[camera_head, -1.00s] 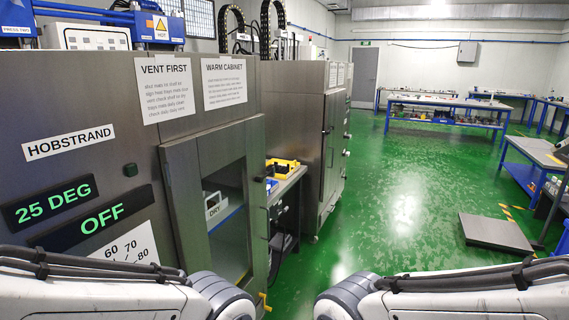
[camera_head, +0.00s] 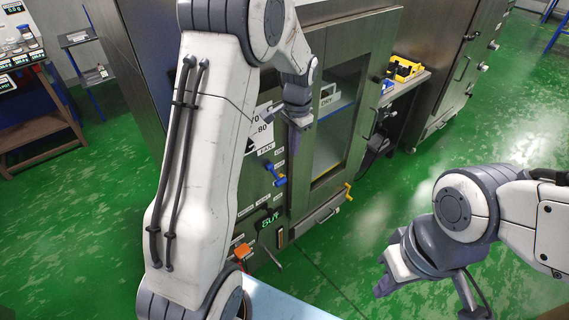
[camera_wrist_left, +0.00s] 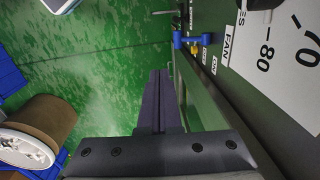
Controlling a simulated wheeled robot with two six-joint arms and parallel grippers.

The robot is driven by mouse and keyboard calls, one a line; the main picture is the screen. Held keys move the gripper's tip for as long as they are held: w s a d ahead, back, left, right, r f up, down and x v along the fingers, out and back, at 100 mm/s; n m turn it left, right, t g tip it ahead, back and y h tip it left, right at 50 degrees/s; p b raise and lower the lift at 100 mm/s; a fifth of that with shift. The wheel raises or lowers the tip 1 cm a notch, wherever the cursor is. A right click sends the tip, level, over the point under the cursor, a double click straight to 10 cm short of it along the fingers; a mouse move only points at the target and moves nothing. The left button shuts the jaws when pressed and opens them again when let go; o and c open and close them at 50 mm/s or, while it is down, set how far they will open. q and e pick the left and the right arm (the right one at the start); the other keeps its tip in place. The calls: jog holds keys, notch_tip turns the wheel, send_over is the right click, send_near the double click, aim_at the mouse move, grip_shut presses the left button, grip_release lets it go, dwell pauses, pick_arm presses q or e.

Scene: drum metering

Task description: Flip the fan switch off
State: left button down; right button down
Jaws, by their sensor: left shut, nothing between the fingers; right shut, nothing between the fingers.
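The fan switch (camera_head: 277,175) is a blue lever on the steel cabinet front, beneath the FAN label (camera_head: 266,150). In the left wrist view, a blue lever (camera_wrist_left: 190,41) shows by the FAN label (camera_wrist_left: 229,36) and small position labels; its exact setting is hard to read. My left gripper (camera_head: 301,121) is shut and empty in front of the cabinet, above the switch and apart from it. In the left wrist view, its dark fingers (camera_wrist_left: 158,90) point along the cabinet face. My right gripper (camera_head: 383,290) is shut and empty over the green floor at right.
The cabinet door (camera_head: 342,110) has a window with a DRY sign (camera_head: 327,94) behind it. An orange part (camera_head: 243,251) sits lower left. Open green floor lies in front.

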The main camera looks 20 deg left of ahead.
aim_at(281, 180)
pick_arm(q)
jog(key=a+f+p, duration=0.1)
jog(key=f, duration=0.4)
jog(key=w+a+f+p, duration=0.1)
jog(key=a+f, duration=0.1)
jog(key=f, duration=0.3)
jog(key=a+f+p, duration=0.1)
jog(key=f, duration=0.4)
jog(key=shift+w+a, duration=0.4)
jog(key=shift+f, duration=0.1)
